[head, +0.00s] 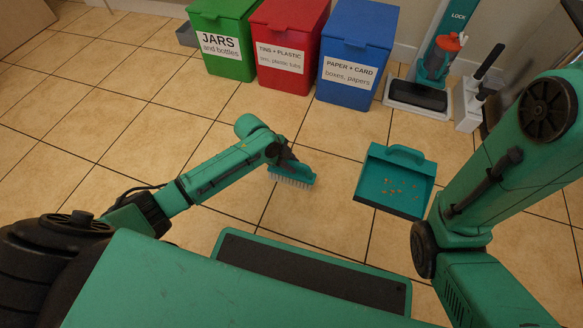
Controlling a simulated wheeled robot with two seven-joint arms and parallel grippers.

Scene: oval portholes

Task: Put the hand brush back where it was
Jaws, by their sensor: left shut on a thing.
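The hand brush (297,173) has a teal back and pale bristles pointing down. My left gripper (287,158) is shut on it, in the middle of the head view. The bristles are at or close above the floor tiles; I cannot tell if they touch. To the right, a teal dustpan (395,178) lies on the floor with brown crumbs in it, apart from the brush. My right arm comes in from the right, but its gripper is out of view.
Green, red and blue lidded bins, the green (226,42), red (287,45) and blue (356,52), stand at the back. A vacuum cleaner (436,70) and a white holder (470,104) with dark-handled tools stand back right. The tiled floor (90,125) at left is clear.

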